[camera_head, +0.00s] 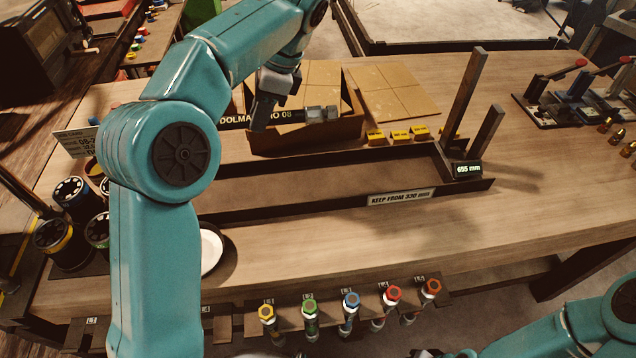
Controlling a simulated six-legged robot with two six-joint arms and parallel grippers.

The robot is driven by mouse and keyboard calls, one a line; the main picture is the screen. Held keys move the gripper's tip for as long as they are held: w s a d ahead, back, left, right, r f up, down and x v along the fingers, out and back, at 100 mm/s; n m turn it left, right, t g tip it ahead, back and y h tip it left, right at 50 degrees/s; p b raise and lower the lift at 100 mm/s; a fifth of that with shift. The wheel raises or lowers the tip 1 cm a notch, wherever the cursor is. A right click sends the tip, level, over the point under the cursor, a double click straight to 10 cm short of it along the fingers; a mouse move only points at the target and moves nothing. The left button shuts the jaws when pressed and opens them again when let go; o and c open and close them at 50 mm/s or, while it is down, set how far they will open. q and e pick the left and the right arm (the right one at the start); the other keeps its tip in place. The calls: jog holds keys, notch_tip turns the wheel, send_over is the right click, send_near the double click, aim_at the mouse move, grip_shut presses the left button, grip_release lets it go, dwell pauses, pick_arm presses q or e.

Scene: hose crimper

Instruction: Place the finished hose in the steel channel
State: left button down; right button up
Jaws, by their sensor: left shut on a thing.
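My left gripper (264,114) is shut on the finished hose (294,116), a dark hose with white lettering and a grey metal fitting at its right end. The gripper holds it above the back of the workbench, in front of a cardboard box. My arm hides the hose's left part. A long dark channel (310,207) lies across the bench, nearer than the hose, with a "KEEP FROM 330 mm" label and a display reading 655 mm at its right end. Its visible floor looks empty. My right arm shows at the lower right, but its gripper is out of view.
Two dark uprights (463,98) rise at the channel's right end. An open cardboard box (348,132) and yellow blocks (400,135) stand behind it. Several coloured-cap fittings (351,301) hang along the front edge.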

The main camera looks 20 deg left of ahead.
pick_arm(q)
jog(key=b, duration=0.1)
send_over(266, 192)
jog(key=d, duration=0.1)
jog(key=f, duration=1.4)
jog(key=shift+w+d+f, duration=0.15)
jog(key=shift+w+f, duration=0.1)
jog(key=shift+w, duration=0.15)
jog(key=shift+s+f, duration=0.15)
jog(key=shift+f, duration=0.5)
jog(key=f, duration=0.4)
jog(key=shift+w, duration=0.2)
jog(key=shift+s, duration=0.15)
jog(key=shift+f, duration=0.15)
jog(key=c, duration=0.9)
grip_release()
